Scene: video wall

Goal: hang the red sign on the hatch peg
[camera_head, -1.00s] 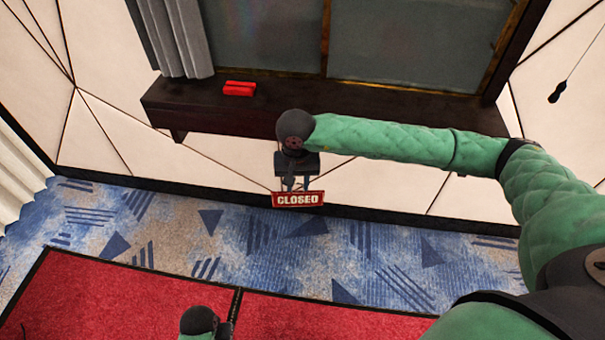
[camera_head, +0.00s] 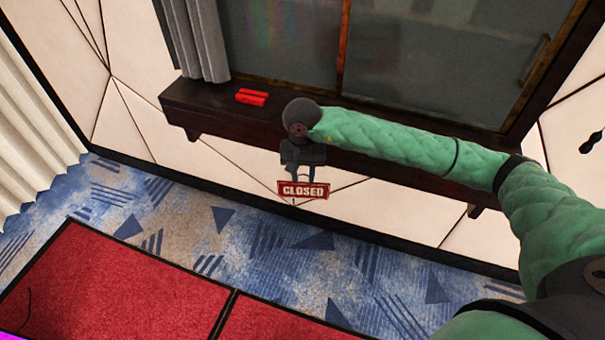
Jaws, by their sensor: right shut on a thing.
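The red sign (camera_head: 303,190) has a white border and the word CLOSED. It hangs below my right gripper (camera_head: 303,178), whose two fingers are shut on its top edge. The gripper points down in front of the dark shelf under the hatch window (camera_head: 420,60), with the sign just below the shelf's front edge. I cannot make out the hatch peg; it may be hidden or out of view. My left gripper is not in view.
A dark wooden shelf (camera_head: 200,108) runs along the wall under the window, with red blocks (camera_head: 252,97) lying near its left end. A grey curtain (camera_head: 200,40) hangs at the window's left. Red mats (camera_head: 120,290) lie on the blue patterned carpet (camera_head: 270,255).

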